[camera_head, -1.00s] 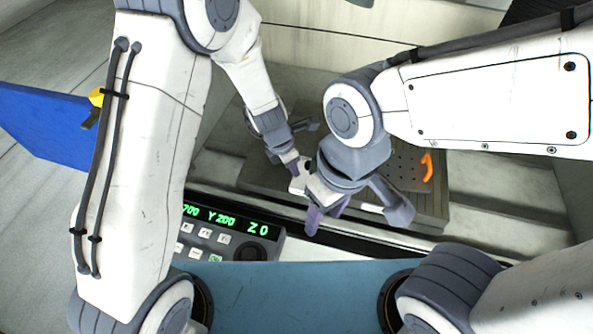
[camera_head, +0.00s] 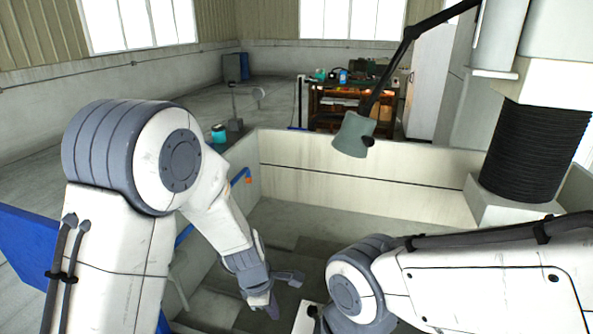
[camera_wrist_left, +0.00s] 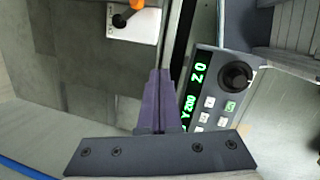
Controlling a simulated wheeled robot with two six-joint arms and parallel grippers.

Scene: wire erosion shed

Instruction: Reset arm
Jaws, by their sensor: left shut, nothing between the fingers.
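My left gripper (camera_head: 270,308) hangs over the machine's tank near the bottom of the head view. Its purple fingers (camera_wrist_left: 160,105) are pressed together in the left wrist view, with nothing between them. They point at the grey tank floor, beside the control panel (camera_wrist_left: 215,95) with green readouts. My right arm (camera_head: 480,275) comes in from the right in the head view. Its gripper is below the picture's edge.
The tank wall (camera_head: 350,180) runs behind the arms. A lamp head (camera_head: 354,135) and a black bellows column (camera_head: 525,150) stand above it. A workbench (camera_head: 350,100) is farther back.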

